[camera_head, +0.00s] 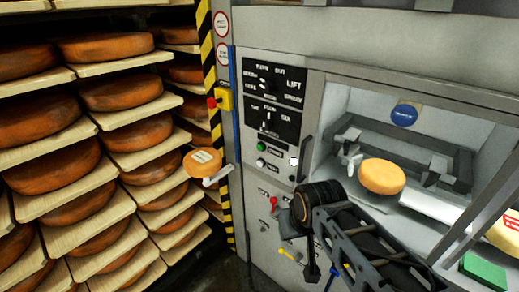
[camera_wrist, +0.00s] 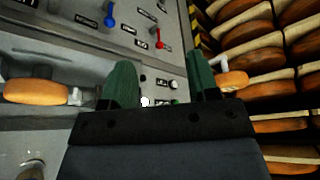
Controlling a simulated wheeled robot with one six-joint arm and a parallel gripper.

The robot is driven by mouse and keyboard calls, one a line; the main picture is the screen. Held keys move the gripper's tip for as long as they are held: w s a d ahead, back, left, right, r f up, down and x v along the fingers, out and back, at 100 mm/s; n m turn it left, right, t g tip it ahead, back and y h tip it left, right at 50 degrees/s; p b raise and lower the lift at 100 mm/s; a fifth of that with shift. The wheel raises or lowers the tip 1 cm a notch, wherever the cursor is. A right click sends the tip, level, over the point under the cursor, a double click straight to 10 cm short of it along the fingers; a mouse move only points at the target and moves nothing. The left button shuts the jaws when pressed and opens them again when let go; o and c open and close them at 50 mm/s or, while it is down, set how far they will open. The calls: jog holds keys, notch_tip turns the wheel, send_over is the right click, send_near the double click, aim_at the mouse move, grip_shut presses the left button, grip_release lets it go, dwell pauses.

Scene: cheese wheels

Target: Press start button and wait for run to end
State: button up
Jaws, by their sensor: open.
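The grey machine's control panel (camera_head: 272,150) carries a green button (camera_head: 261,147), a black button (camera_head: 260,162) below it and a white round knob or lamp (camera_head: 294,161) to the right. Their labels are too small to read, so I cannot tell which is the start button. In the wrist view my gripper (camera_wrist: 160,80) is open and empty, its two green fingers apart and facing the panel. A green button (camera_wrist: 174,102) and a white one (camera_wrist: 145,101) show between the fingers. In the head view my dark arm stands in front of the lower panel and its fingertips are not clear.
Shelves of cheese wheels (camera_head: 120,93) fill the left. One cheese (camera_head: 202,163) sits on a small arm beside the machine; another (camera_head: 382,176) lies in the chamber. A red emergency button (camera_head: 211,103) sits on a yellow box. Red and blue levers (camera_wrist: 109,18) stick out of the panel.

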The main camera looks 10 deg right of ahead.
grip_shut()
dwell(1.4)
